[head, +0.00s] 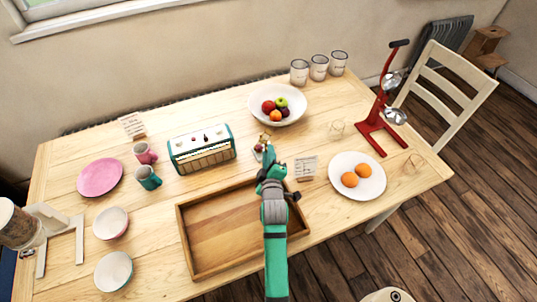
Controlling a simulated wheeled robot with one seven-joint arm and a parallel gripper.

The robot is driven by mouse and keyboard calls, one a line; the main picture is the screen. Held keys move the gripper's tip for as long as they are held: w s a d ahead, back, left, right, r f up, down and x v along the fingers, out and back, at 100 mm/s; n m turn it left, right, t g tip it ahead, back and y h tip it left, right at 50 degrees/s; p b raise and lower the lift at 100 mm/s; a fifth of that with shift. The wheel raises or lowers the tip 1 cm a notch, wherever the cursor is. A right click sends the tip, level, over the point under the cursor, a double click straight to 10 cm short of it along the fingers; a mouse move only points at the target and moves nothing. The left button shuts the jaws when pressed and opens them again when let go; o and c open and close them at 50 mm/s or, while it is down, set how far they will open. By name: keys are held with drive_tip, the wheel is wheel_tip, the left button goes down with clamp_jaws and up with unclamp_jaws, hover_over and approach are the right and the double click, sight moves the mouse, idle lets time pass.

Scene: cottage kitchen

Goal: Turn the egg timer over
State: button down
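My gripper (267,155) is at the end of my green and grey arm, over the far edge of the wooden tray. A small object (258,149) with pale and reddish parts shows just left of its fingertips; it may be the egg timer, but it is too small and too covered to be sure. A yellowish bit shows just beyond the fingertips. The arm hides the space between the fingers, so I cannot tell whether they are open or shut, or touching the object.
The wooden tray (182,238) lies empty under my arm. A fruit bowl (296,112) stands beyond my gripper, a teal-ended box (201,150) to its left, a small card (306,167) to its right. Further right are a plate (345,186) with two oranges and a red stand (381,138).

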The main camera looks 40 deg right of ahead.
idle(0.4)
drive_tip(key=m+y, duration=0.1)
drive_tip(key=m, duration=0.2)
drive_tip(key=shift+d+r+y, duration=0.1)
drive_tip(key=shift+r+y, duration=0.1)
drive_tip(key=shift+y, duration=0.2)
drive_tip(key=m, duration=0.1)
drive_tip(key=m+y, duration=0.1)
drive_tip(key=shift+s+d+r+m+y, duration=0.1)
drive_tip(key=shift+d+m+y, duration=0.1)
drive_tip(key=shift+m+y, duration=0.1)
drive_tip(key=m+y, duration=0.2)
drive_tip(key=shift+d+m, duration=0.15)
drive_tip(key=shift+m, duration=0.25)
drive_tip(key=shift+d+m+t+y, duration=0.15)
drive_tip(key=shift+m+t+y, duration=0.25)
drive_tip(key=shift+m+y, duration=0.55)
drive_tip(key=shift+m, duration=0.25)
drive_tip(key=c, duration=1.6)
unclamp_jaws()
